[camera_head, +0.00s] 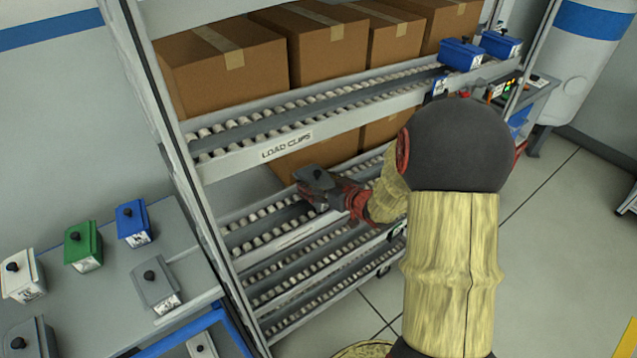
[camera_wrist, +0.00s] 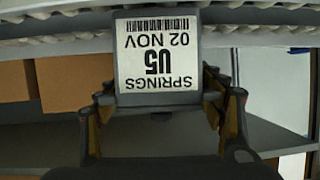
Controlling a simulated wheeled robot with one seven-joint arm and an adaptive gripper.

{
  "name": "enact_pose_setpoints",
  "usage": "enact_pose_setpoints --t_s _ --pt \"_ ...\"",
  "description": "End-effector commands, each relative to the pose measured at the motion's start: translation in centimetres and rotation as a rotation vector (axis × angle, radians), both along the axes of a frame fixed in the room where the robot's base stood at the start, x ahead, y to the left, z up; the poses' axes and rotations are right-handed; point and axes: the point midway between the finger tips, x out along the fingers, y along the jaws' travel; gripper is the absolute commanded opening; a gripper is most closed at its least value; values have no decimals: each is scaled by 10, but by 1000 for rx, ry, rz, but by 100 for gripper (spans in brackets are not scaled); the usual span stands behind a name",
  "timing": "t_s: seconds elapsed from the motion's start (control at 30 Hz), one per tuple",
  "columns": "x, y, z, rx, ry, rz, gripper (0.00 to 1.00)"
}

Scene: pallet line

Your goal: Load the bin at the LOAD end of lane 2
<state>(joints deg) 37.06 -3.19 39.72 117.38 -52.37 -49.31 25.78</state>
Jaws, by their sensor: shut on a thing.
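My gripper (camera_head: 333,196) is shut on a grey bin (camera_head: 312,180) with a black knob. In the wrist view, the gripper's fingers (camera_wrist: 155,100) stand on both sides of the grey bin (camera_wrist: 205,35). Its white label reads SPRINGS, U5, 02 NOV, upside down. The bin is at the left part of the roller rack, above or at a lower roller lane (camera_head: 262,229); I cannot tell whether it touches the rollers. An upper lane (camera_head: 225,165) carries a LOAD CLIPS label (camera_head: 287,146). I cannot read which lane is lane 2.
A table at left holds a white bin (camera_head: 22,277), a green bin (camera_head: 84,247), a blue bin (camera_head: 133,222) and grey bins (camera_head: 158,285). Cardboard boxes (camera_head: 318,45) fill the upper shelf. Blue bins (camera_head: 461,53) sit at the upper lane's far right. A rack post (camera_head: 180,150) stands left of the held bin.

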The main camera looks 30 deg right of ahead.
Motion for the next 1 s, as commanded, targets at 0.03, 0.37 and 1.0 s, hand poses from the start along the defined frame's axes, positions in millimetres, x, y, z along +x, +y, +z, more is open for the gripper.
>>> enact_pose_setpoints --t_s 0.03,0.37,1.0 --pt "1 0 -2 -1 -3 0 14" --pt "1 0 -4 -2 -4 1 14" --pt "1 0 -9 -2 -4 1 14"
